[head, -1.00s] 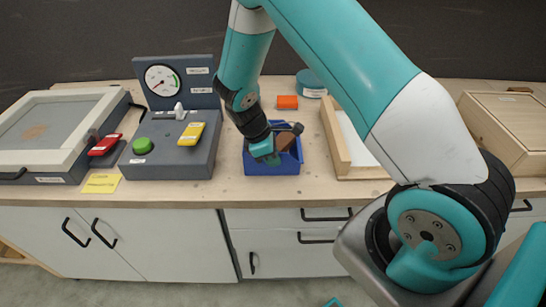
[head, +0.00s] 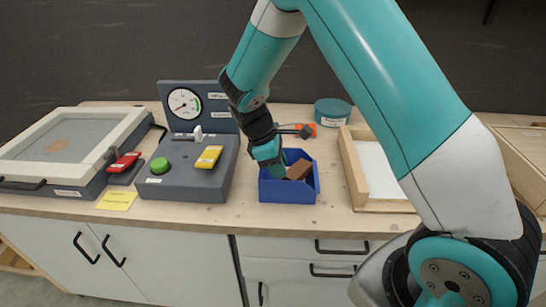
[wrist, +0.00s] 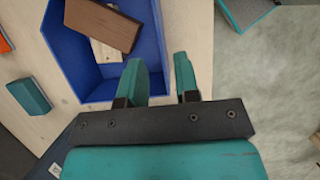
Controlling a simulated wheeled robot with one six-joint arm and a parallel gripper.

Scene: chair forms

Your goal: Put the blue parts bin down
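The blue parts bin (head: 290,191) sits on the wooden counter, right of the grey control box. In the wrist view the bin (wrist: 70,55) holds a brown block (wrist: 100,22) and a pale wooden block (wrist: 105,51). My gripper (head: 268,170) is low at the bin's left end, pointing down. In the wrist view my gripper's two teal fingers (wrist: 161,78) stand apart, one on each side of a bin wall. A gap shows between them, and they look open. The finger tips against the bin are partly hidden in the head view.
The control box (head: 185,180) with its gauge is close on the left. A wooden tray (head: 390,205) stands right of the bin. A teal block (wrist: 30,96) lies beside the bin.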

